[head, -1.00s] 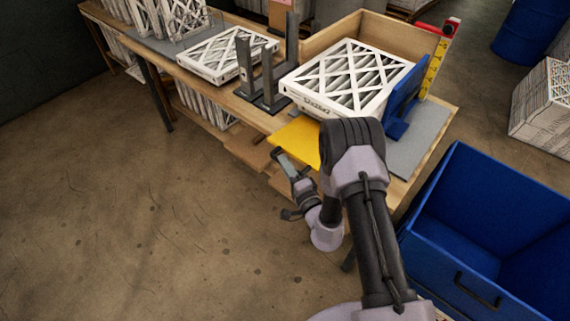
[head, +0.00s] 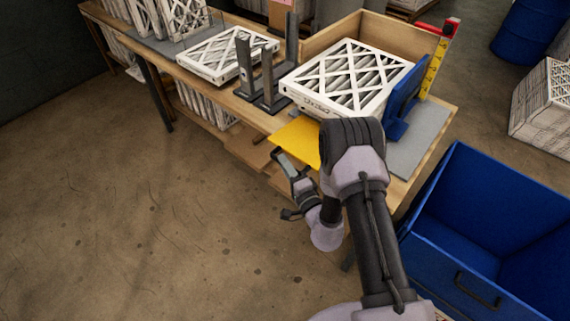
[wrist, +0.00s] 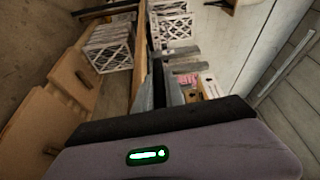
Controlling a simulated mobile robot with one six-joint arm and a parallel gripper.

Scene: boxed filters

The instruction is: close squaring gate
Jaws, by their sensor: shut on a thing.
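The squaring gate looks to be the yellow panel (head: 297,141) at the front edge of the bench in the head view, below the boxed filter. A large white-framed filter (head: 347,78) lies flat on the bench behind it. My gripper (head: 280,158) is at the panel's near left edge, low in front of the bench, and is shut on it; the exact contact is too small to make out. In the wrist view the fingers (wrist: 163,88) are close together around a thin dark edge. My forearm hides the panel's right part.
A blue upright plate (head: 403,96) stands right of the filter. Dark posts (head: 267,85) stand to its left, and another filter (head: 215,55) lies farther left. A blue bin (head: 480,240) is at the right. The floor at left is clear.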

